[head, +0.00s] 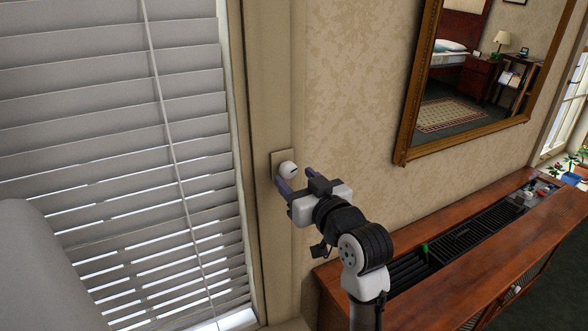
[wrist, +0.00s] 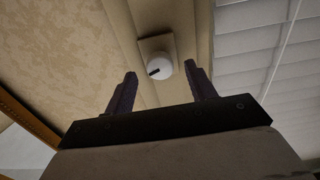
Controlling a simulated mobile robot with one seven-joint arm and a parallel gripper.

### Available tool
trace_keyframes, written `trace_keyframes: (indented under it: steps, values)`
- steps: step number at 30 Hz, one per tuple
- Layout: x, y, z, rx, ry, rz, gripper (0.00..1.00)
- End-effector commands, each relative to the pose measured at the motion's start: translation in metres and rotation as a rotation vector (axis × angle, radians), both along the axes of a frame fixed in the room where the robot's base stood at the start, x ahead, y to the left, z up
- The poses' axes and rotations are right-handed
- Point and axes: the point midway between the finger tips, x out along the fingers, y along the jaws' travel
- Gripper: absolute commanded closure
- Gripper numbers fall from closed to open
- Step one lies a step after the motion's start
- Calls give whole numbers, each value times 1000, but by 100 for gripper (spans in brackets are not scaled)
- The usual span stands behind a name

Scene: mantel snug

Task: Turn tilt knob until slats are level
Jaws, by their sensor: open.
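The white round tilt knob (head: 288,168) sits on a tan plate (head: 276,158) on the window frame, right of the blind. It has a dark pointer mark, which also shows on the knob in the wrist view (wrist: 159,66). The white slats (head: 110,140) of the blind are tilted and mostly closed, with bright gaps between the lower ones. My gripper (head: 296,178) is open and empty close to the knob. In the wrist view, its two dark fingers (wrist: 160,84) stand apart, with the knob beyond their tips and between them. I see no contact.
A brown wooden cabinet (head: 440,262) with a dark grille top stands below right. A gilt-framed mirror (head: 402,130) hangs on the patterned wall. A pale rounded form (head: 45,270) fills the lower left. A thin cord (head: 168,130) hangs before the slats.

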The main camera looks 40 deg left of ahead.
Motion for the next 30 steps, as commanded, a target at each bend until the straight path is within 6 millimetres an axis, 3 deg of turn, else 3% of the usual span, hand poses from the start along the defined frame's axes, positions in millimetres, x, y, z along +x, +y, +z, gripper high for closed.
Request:
trace_keyframes:
  steps: [6, 15, 25, 30]
  values:
    - [7, 17, 0, 0, 0, 0, 45]
    - [8, 18, 0, 0, 0, 0, 45]
    - [8, 18, 0, 0, 0, 0, 88]
    - [8, 18, -1, -3, -6, 0, 89]
